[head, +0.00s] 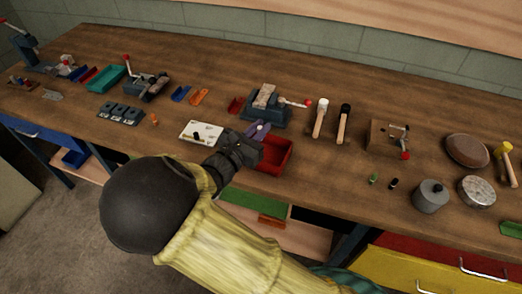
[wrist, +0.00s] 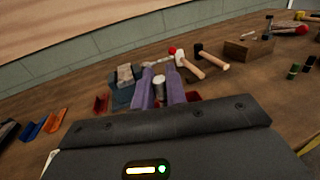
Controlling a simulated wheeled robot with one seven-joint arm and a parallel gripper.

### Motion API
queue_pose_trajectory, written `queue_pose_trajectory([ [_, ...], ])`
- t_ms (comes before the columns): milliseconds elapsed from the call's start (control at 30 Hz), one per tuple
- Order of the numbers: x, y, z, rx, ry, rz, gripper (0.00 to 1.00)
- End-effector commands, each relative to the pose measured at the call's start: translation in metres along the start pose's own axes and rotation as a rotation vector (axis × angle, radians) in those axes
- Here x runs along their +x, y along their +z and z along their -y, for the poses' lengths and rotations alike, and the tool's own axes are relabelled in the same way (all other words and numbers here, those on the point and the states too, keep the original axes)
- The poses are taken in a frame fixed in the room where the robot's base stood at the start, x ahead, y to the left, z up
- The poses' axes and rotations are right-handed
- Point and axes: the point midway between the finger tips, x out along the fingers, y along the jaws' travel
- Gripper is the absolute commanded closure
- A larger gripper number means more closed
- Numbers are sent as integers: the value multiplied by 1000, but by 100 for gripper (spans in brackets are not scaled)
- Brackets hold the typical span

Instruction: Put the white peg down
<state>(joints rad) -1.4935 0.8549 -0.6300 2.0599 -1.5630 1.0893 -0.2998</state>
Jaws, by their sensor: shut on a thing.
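My gripper (head: 258,129) reaches over the workbench from the front, beside the red tray (head: 287,160). In the wrist view my gripper's two purple fingers (wrist: 160,72) are shut on the white peg (wrist: 159,88), a short pale cylinder between them. The red tray shows only in part in the wrist view, behind the fingers. I cannot tell how high the peg is above the bench or tray.
A blue-grey vise (head: 266,110) stands just behind my gripper. A white plate (head: 201,132) lies to the left. Two mallets, one white-headed (head: 320,118) and one black-headed (head: 344,122), lie to the right. A green peg (head: 374,178) and a black peg (head: 393,183) stand near a grey canister (head: 430,199).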

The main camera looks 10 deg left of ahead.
Motion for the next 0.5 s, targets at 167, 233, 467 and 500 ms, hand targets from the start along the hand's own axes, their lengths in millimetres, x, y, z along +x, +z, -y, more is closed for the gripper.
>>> queue_pose_trajectory([
  [167,0,-31,0,-2,-1,2,100],
  [233,0,-35,0,-2,-1,1,100],
  [467,0,-36,0,0,0,1,100],
  [500,0,-36,0,0,0,1,100],
])
